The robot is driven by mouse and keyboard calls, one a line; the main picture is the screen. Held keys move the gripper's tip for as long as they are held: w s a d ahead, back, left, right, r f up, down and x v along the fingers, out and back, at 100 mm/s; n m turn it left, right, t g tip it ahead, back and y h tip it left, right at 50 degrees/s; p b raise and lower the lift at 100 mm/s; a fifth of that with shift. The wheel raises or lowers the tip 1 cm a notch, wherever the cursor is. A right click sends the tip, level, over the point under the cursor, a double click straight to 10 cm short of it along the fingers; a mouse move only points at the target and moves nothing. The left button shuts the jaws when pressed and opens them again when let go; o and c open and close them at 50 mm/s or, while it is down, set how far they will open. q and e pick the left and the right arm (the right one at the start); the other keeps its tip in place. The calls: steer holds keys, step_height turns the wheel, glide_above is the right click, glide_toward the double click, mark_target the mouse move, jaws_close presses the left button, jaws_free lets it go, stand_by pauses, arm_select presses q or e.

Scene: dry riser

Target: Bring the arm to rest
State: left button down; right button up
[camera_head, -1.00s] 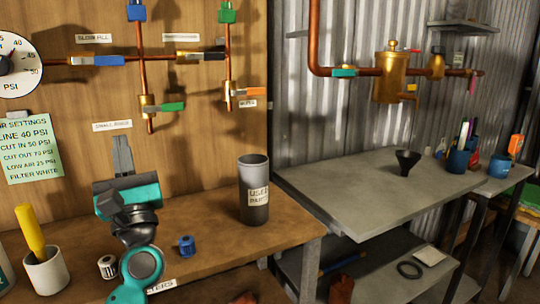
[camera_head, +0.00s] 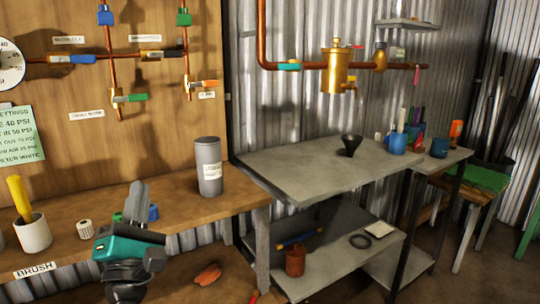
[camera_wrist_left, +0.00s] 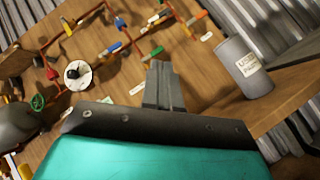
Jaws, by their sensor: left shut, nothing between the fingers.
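My left gripper (camera_head: 137,203) is in the lower left of the head view, in front of the wooden bench. Its grey fingers are together with nothing between them. In the left wrist view the shut fingers (camera_wrist_left: 163,85) point toward the pipe board, apart from it. The teal and black wrist of my left arm (camera_head: 130,250) is below the fingers in the head view. My right gripper is not in view.
A grey used-parts canister (camera_head: 209,168) stands on the wooden bench (camera_head: 195,208), right of the gripper. A cup with a yellow-handled brush (camera_head: 33,232) and a blue filter (camera_head: 153,213) are nearby. A metal table (camera_head: 300,172) with a black funnel (camera_head: 351,144) stands to the right.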

arm_select(q)
steer(key=s+d+f+m+g+h, duration=0.3)
steer(key=s+f+m, duration=0.1)
steer(key=f+m, duration=0.45)
steer(key=s+d+f+m+g+h, duration=0.2)
steer(key=s+f+m+g, duration=0.15)
steer(key=f+m, duration=0.45)
steer(key=s+d+f+m+g+h, duration=0.35)
steer(key=f+m, duration=0.35)
steer(key=f, duration=0.3)
steer(key=s+f+m+g+y, duration=0.2)
steer(key=s+f+m+g, duration=0.25)
steer(key=s+f, duration=0.25)
steer(key=s+a+r+m+y+p, duration=0.1)
steer(key=s+a+r+p, duration=0.1)
steer(key=r+p, duration=0.5)
steer(key=a+p, duration=0.1)
steer(key=p, duration=0.4)
steer(key=shift+a+r+p, duration=0.35)
steer(key=shift+a+r, duration=0.05)
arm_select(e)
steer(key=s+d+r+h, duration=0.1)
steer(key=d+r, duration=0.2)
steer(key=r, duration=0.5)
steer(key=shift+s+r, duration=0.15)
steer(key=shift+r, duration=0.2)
